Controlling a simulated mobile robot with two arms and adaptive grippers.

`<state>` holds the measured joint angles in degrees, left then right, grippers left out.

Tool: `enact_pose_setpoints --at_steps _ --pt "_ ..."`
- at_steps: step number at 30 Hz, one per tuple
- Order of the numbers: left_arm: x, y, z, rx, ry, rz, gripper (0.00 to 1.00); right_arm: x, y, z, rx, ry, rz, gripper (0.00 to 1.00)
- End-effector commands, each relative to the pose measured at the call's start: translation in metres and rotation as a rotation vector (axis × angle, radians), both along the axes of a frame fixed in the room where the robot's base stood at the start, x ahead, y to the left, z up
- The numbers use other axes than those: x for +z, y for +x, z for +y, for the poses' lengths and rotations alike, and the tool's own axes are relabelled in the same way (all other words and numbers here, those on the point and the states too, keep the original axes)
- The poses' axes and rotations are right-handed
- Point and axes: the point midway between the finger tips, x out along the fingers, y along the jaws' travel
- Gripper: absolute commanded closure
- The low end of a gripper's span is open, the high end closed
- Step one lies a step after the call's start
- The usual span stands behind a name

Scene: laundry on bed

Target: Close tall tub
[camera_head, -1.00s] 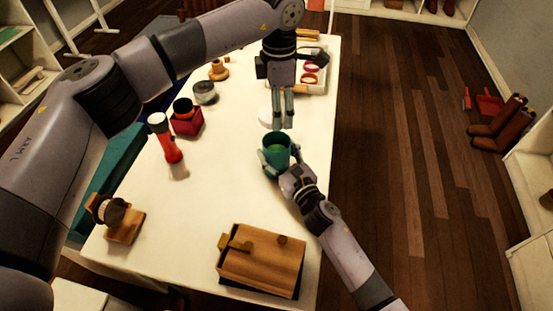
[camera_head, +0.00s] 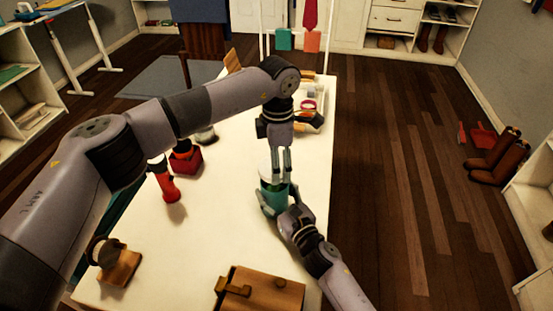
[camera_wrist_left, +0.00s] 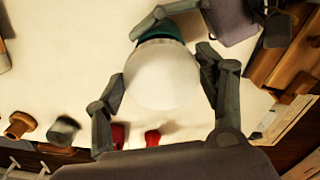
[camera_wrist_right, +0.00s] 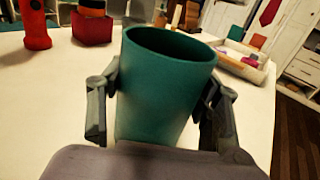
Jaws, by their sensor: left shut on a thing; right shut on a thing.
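The tall teal tub (camera_head: 273,198) stands near the table's right side. My right gripper (camera_head: 279,205) is shut around its sides, as the right wrist view also shows (camera_wrist_right: 160,92). In that view the tub (camera_wrist_right: 160,110) is upright with an open rim, and no lid shows on it. My left gripper (camera_head: 281,177) points down over the tub and is shut on a round white lid (camera_wrist_left: 163,78). In the left wrist view the lid hides most of the tub (camera_wrist_left: 160,32). I cannot tell the gap between lid and rim.
A wooden box (camera_head: 260,290) lies at the table's near edge. A red flashlight-like object (camera_head: 165,185), a red cube-shaped holder (camera_head: 187,162) and a wooden stand (camera_head: 119,267) are on the left. A tray (camera_head: 311,108) is at the far end. The table (camera_head: 205,235) is clear between them.

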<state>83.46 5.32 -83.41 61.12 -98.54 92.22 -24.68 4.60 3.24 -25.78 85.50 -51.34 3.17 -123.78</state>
Motion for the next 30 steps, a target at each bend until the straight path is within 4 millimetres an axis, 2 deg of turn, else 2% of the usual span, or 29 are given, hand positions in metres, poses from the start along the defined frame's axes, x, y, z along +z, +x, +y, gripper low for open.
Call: enact_pose_setpoints --at_steps 17,25,30 --pt "-0.005 0.0 0.0 0.0 -0.001 -0.001 0.5 0.0 0.0 0.0 0.0 0.0 0.001 0.91" --pt "-0.02 0.0 0.0 0.001 0.0 0.001 0.5 0.0 0.0 0.0 0.0 0.0 0.001 0.91" --pt "-0.022 0.0 0.0 0.0 -0.001 -0.001 0.5 0.0 0.0 0.0 0.0 0.0 0.001 0.91"
